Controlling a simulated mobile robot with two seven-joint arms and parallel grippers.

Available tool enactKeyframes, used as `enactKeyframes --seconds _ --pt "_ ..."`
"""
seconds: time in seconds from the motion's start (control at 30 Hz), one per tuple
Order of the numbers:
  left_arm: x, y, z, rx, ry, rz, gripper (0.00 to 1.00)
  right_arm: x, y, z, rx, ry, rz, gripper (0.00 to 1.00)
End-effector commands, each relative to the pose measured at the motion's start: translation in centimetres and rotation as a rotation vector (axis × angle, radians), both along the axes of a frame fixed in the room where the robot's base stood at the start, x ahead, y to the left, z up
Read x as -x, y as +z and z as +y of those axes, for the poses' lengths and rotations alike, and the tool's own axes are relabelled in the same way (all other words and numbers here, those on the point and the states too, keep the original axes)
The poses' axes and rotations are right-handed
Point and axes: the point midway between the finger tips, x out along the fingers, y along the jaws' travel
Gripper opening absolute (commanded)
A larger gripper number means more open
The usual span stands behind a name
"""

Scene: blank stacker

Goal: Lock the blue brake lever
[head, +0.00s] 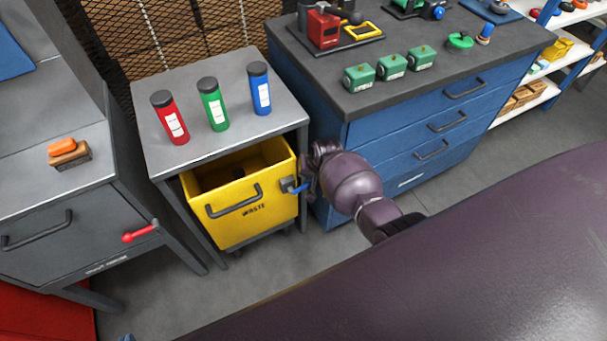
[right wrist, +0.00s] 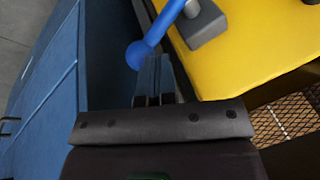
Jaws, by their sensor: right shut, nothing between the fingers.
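The blue brake lever (head: 299,190) sits on a dark grey bracket (head: 287,184) at the right end of the yellow waste bin's front (head: 225,207). My right gripper (head: 306,184) is right beside the lever. In the right wrist view the lever's round knob (right wrist: 138,55) lies just beyond the fingertips of my right gripper (right wrist: 154,62). The fingers are shut and hold nothing. I cannot tell if they touch the lever. The grey bracket (right wrist: 203,24) shows on the yellow wall. My left gripper is not in view.
The bin stands under a grey table (head: 228,135) with red, green and blue bottles on top. A blue drawer cabinet (head: 390,135) stands close on the right of my right gripper. A grey cabinet with a red handle (head: 140,233) is at left. Floor in front is clear.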

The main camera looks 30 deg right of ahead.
Motion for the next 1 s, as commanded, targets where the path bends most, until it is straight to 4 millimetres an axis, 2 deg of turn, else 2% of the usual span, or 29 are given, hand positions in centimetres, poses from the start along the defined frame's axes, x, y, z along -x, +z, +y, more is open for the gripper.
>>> enactKeyframes --seconds 0.33,1.0 --pt "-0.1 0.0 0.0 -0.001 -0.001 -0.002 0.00 -0.1 -1.1 -1.2 0.002 0.001 0.001 0.00" --pt "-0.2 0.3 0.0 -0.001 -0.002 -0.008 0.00 -0.1 -1.3 -1.3 0.001 0.001 -0.001 0.00"
